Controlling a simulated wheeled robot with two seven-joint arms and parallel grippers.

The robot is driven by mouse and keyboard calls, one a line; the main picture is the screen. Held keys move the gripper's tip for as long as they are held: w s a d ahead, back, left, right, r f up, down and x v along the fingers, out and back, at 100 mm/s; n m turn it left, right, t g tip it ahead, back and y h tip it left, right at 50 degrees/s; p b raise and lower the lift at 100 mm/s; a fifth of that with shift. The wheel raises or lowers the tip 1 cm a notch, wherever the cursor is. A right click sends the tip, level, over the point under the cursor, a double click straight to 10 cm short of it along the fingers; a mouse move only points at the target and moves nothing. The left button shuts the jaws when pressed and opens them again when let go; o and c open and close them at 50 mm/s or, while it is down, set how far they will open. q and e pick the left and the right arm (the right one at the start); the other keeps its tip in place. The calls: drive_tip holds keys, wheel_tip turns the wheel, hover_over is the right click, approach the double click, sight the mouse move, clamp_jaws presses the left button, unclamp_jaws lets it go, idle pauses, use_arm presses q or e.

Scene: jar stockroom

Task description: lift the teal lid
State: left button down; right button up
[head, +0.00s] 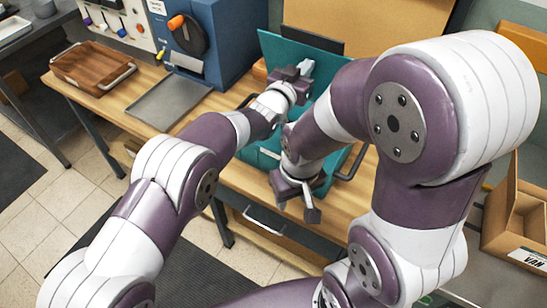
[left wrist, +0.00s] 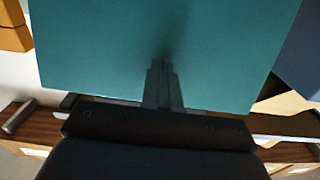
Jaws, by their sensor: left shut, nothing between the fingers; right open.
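The teal lid (head: 285,48) stands raised and tilted at the back of the wooden bench, with more teal surface (head: 268,158) lower down in front of it. My arms hide much of the area between. In the left wrist view the teal lid (left wrist: 170,40) is a broad flat panel filling most of the upper picture. My left gripper (head: 304,68) is at the lid's front face; its fingers (left wrist: 161,68) are shut with nothing between them, and I cannot tell if they touch the panel. My right gripper (head: 296,203) is open and empty, lower, over the front of the teal thing.
A blue machine (head: 205,42) with a dark dial stands left of the lid. A grey tray (head: 168,102) and a wooden tray (head: 92,68) lie on the bench to the left. A cardboard box (head: 515,225) is at the right. Bare bench (head: 240,178) shows in front.

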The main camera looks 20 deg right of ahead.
use_arm(q)
drive_tip(key=shift+f+b+x, duration=0.2)
drive_tip(key=shift+b+x, duration=0.15)
drive_tip(key=shift+x, duration=0.65)
drive_tip(key=shift+f+b+x, duration=0.2)
drive_tip(key=shift+b+x, duration=0.15)
drive_tip(key=shift+x, duration=0.65)
drive_tip(key=shift+a, duration=0.1)
drive_tip(key=shift+w+d+f+b, duration=0.3)
drive_tip(key=shift+w+d+f, duration=0.3)
drive_tip(key=shift+d, duration=0.15)
drive_tip(key=shift+w+d+f, duration=0.15)
drive_tip(key=shift+w+d, duration=0.25)
drive_tip(key=shift+d, duration=0.15)
